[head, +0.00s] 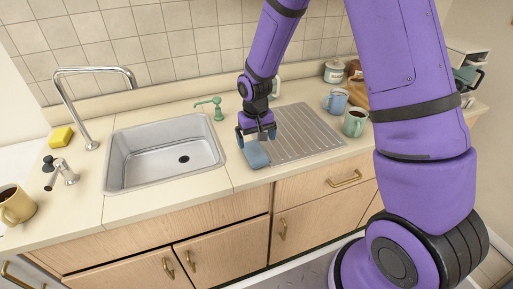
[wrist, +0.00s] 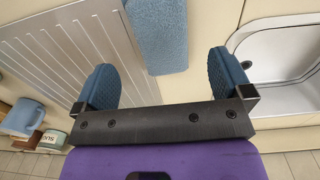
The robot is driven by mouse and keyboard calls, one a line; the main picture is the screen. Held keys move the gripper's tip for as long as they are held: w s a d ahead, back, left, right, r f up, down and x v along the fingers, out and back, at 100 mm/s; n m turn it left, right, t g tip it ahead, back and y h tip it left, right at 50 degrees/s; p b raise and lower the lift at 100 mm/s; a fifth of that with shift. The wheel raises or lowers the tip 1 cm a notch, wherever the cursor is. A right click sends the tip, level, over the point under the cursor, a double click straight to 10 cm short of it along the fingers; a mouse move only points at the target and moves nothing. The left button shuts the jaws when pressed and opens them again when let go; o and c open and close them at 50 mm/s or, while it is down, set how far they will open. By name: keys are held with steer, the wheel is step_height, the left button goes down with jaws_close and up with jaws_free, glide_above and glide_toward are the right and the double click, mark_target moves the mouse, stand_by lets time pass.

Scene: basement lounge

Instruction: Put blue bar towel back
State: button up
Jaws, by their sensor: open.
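The blue bar towel (head: 256,155) lies at the left edge of the metal drainboard (head: 308,133), beside the sink. In the wrist view the towel (wrist: 162,35) is a flat blue strip, partly over the ribbed drainboard (wrist: 52,48), and runs out of the top of the picture. My gripper (head: 256,138) is at the towel, and its far side is hidden by the fingers in the head view. In the wrist view my gripper (wrist: 165,75) is open, with one finger on each side of the towel's near end. Nothing is held between the fingers.
The steel sink (head: 163,152) is left of the drainboard, with a green soap dispenser (head: 211,107) behind. A blue mug (head: 336,102) and a green mug (head: 355,122) stand to the right. A yellow sponge (head: 60,137) and yellow mug (head: 15,205) are at the far left.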

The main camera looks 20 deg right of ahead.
step_height(320, 180, up, 6)
steer(key=f, duration=0.1)
step_height(320, 180, up, 18)
steer(key=t, duration=0.2)
glide_above(256, 153)
steer(key=s+d, duration=0.4)
steer(key=s, duration=0.6)
steer(key=s+d+r+t, duration=0.1)
steer(key=s+r, duration=0.3)
steer(key=s, duration=0.5)
steer(key=s+d+r+t, duration=0.2)
steer(key=s+r, duration=0.2)
steer(key=s, duration=0.5)
steer(key=shift+r, duration=0.35)
